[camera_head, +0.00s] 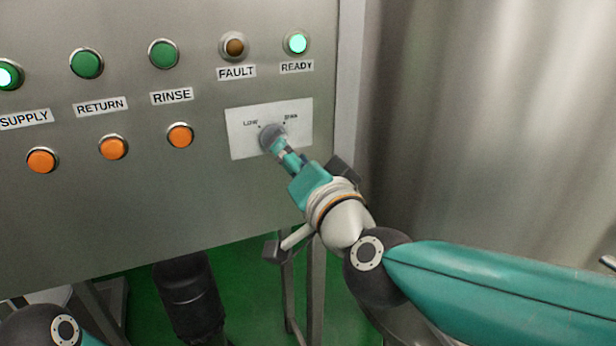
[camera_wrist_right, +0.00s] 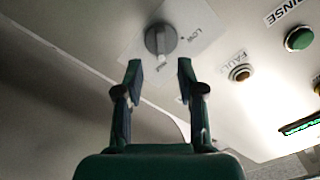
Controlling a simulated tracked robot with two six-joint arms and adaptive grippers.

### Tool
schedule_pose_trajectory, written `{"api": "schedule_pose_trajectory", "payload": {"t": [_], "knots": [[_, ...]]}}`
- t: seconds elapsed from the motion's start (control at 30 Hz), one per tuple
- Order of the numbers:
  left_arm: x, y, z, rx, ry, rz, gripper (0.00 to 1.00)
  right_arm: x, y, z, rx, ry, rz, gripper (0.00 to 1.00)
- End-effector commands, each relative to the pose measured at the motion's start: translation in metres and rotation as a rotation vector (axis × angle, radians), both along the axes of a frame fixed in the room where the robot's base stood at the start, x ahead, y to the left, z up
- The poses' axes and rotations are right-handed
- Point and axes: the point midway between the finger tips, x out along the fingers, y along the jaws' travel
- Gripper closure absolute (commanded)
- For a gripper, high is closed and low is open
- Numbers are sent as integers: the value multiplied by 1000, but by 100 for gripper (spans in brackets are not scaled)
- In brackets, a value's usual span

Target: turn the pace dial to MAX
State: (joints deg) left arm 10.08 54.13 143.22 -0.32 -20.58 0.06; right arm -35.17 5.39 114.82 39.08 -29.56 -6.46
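The pace dial (camera_head: 272,137) is a grey round knob on a white plate (camera_head: 240,142) marked LOW and MAX, on the steel panel. In the right wrist view the dial (camera_wrist_right: 160,39) shows whole, with a raised grip bar across its face. My right gripper (camera_head: 283,152) points at the dial and overlaps its lower edge in the head view. In the right wrist view its two fingers (camera_wrist_right: 160,75) stand apart with nothing between them, just short of the dial. I cannot tell exactly where the dial points. My left gripper is out of view.
The panel (camera_head: 215,200) also carries green buttons (camera_head: 163,54), orange buttons (camera_head: 180,135), a dark FAULT lamp (camera_head: 234,46) and a lit READY lamp (camera_head: 297,42). A steel surface (camera_head: 490,120) stands to the right. Green floor (camera_head: 240,290) shows below the panel.

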Motion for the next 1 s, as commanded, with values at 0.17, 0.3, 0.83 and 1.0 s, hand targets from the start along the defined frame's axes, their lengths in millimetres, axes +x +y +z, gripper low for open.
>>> {"api": "schedule_pose_trajectory", "payload": {"t": [0.17,0.3,0.83,1.0], "knots": [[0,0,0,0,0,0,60,-35,-11,0,1,-1,1,61],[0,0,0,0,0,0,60,-52,-16,0,2,1,1,61],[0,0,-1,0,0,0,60,-58,-24,-3,0,6,-10,61],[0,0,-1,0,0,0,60,-31,-44,-39,-32,77,-75,61]]}}
